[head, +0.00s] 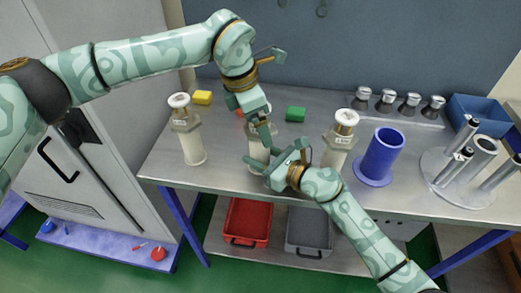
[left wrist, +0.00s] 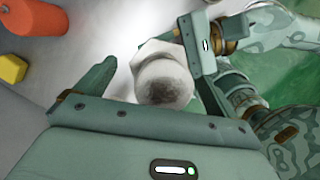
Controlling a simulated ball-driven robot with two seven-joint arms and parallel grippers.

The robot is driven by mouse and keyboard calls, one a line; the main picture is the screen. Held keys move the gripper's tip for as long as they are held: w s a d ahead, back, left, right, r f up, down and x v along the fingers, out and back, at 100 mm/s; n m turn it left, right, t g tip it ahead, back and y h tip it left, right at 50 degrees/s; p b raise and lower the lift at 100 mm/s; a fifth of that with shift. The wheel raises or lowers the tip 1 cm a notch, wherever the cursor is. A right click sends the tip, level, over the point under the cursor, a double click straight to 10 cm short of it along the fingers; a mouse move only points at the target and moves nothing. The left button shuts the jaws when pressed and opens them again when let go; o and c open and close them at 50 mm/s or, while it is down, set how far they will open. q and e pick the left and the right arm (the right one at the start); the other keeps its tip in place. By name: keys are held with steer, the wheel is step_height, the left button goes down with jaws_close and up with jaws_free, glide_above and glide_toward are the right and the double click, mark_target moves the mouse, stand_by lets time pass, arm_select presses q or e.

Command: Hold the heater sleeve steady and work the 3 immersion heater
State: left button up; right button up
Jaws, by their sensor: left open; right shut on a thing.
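Three white heater sleeves with metal collars and small labels stand upright on the steel table: the left one (head: 192,148), the middle one (head: 257,153) and the right one (head: 333,157). The labels are too small to read. My right gripper (head: 268,168) is shut on the middle sleeve from the right and front. My left gripper (head: 262,124) points down over that sleeve's top, its fingers open. In the left wrist view, the round, dark-topped heater head (left wrist: 165,84) lies between the left fingers, with a gap visible at the left. My grippers hide much of the middle unit.
A yellow block (head: 203,97), a green block (head: 296,114) and a partly hidden red piece (left wrist: 33,14) lie behind. To the right are a blue flanged cylinder (head: 381,157), a grey post stand (head: 448,178) and a blue bin (head: 480,113). Red (head: 247,222) and grey (head: 309,230) trays sit below.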

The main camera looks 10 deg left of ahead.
arm_select(q)
steer(key=c, duration=1)
steer(key=shift+w+d+r+v, duration=0.1)
steer(key=shift+w+d+v, duration=0.25)
steer(key=shift+v, duration=1.7)
steer(key=shift+w+d+r+v, duration=0.15)
steer(key=shift+d+v, duration=0.35)
steer(key=shift+v, duration=1.55)
steer(key=shift+w+d+r+v, duration=0.1)
steer(key=shift+w+d+v, duration=0.25)
steer(key=shift+v, duration=1.65)
steer(key=shift+d+r, duration=0.1)
steer(key=shift+w+d+v, duration=0.1)
steer(key=shift+d+v, duration=0.05)
steer(key=shift+v, duration=0.65)
steer(key=shift+w+d+v, duration=0.1)
steer(key=shift+d+v, duration=0.1)
steer(key=shift+v, duration=0.6)
steer(key=shift+w+d+v, duration=0.1)
steer(key=shift+d+v, duration=0.05)
steer(key=shift+v, duration=0.65)
steer(key=shift+r, duration=0.1)
arm_select(e)
steer(key=o, duration=1)
steer(key=shift+d, duration=0.1)
